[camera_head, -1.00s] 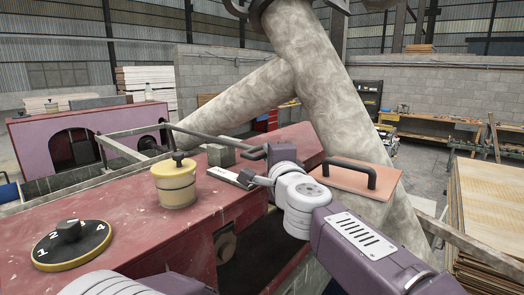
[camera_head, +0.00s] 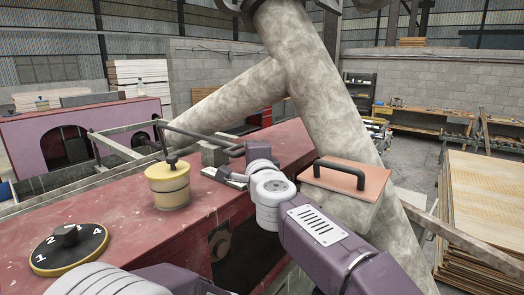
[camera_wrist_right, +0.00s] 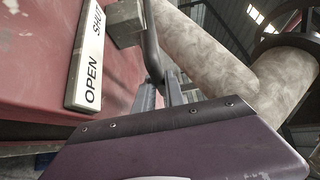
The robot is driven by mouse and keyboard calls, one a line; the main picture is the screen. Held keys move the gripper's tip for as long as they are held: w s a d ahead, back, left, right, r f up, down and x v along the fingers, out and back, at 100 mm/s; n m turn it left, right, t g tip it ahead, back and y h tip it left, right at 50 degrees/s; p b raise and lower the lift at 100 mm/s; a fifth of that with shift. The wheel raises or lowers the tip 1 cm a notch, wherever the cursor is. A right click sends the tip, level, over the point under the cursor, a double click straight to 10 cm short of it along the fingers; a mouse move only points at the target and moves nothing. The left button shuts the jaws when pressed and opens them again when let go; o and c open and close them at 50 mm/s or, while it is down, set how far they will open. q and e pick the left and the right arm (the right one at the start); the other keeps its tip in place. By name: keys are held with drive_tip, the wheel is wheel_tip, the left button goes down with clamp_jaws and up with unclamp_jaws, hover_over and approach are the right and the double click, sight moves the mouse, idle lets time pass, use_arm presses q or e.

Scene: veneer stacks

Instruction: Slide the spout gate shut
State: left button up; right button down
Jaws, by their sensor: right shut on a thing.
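In the head view, a dark rod (camera_head: 190,134) runs across the back of the red housing (camera_head: 130,200) to my right gripper (camera_head: 238,151). In the right wrist view, my right gripper (camera_wrist_right: 168,92) is shut on the rod's end (camera_wrist_right: 152,45). A white OPEN/SHUT plate (camera_wrist_right: 90,58) lies beside the rod on the red surface; part of it also shows in the head view. I cannot tell the gate's position. My left gripper is out of view.
A yellow pot-shaped fitting (camera_head: 168,187) and a numbered dial (camera_head: 68,248) stand on the red housing, left of my arm. Large grey pipes (camera_head: 310,90) rise behind it.

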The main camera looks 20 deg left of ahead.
sight(237, 148)
drive_tip(key=shift+w+a+r+p, duration=0.1)
drive_tip(key=shift+w+a+p, duration=0.2)
drive_tip(key=shift+a+p, duration=0.55)
drive_tip(key=shift+w+a+p, duration=0.3)
drive_tip(key=shift+a+p, duration=0.3)
drive_tip(key=shift+a, duration=0.45)
drive_tip(key=c, duration=1.6)
unclamp_jaws()
drive_tip(key=shift+c, duration=0.2)
drive_tip(key=shift+o, duration=1.2)
drive_tip(key=shift+a, duration=0.2)
drive_tip(key=shift+s+d+f+b, duration=0.2)
drive_tip(key=shift+s+f+b, duration=0.1)
drive_tip(key=shift+b, duration=0.15)
drive_tip(key=b+v, duration=0.3)
drive_tip(key=v, duration=0.3)
drive_tip(key=shift+r, duration=0.15)
drive_tip(key=shift+s+d, duration=0.2)
